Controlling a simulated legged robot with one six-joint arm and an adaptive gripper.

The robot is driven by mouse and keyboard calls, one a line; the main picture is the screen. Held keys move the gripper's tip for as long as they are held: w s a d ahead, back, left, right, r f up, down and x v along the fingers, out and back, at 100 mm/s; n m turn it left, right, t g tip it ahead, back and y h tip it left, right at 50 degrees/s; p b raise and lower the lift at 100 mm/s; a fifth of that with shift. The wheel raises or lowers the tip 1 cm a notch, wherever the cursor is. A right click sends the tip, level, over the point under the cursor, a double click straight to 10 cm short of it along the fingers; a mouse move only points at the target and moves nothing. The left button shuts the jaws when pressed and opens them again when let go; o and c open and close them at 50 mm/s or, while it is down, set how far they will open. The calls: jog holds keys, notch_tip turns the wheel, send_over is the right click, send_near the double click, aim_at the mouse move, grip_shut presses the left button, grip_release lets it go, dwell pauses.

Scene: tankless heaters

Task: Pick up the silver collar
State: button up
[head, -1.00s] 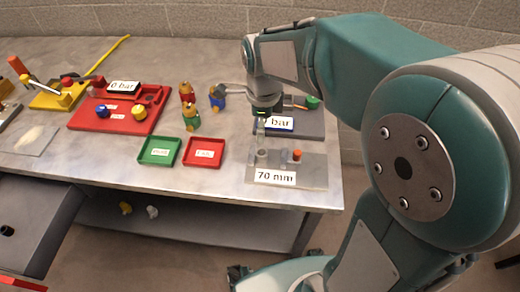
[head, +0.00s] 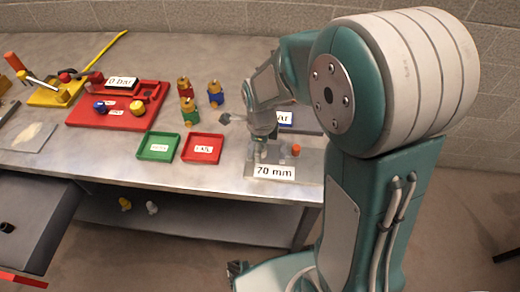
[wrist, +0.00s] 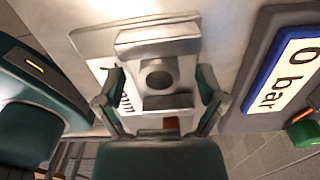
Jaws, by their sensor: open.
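My gripper (head: 263,152) is low over the grey plate labelled "70 mm" (head: 311,172) at the right end of the bench. In the wrist view, my gripper (wrist: 161,80) is open, with one finger on each side of a silver piece with a round dark hole (wrist: 158,60). This piece looks like the silver collar. Gaps show between it and both fingers, so it is not gripped. In the head view my gripper mostly hides the collar. Its height relative to the fingertips I cannot tell.
An orange-topped peg (head: 296,150) stands on the same plate. Behind it is a dark block with a bar display (head: 285,118). A red tray (head: 202,148) and a green tray (head: 158,146) lie to the left. Coloured valve pieces (head: 215,94) stand behind them.

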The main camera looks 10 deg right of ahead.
grip_shut()
jog(key=shift+r, duration=0.1)
dwell(0.3)
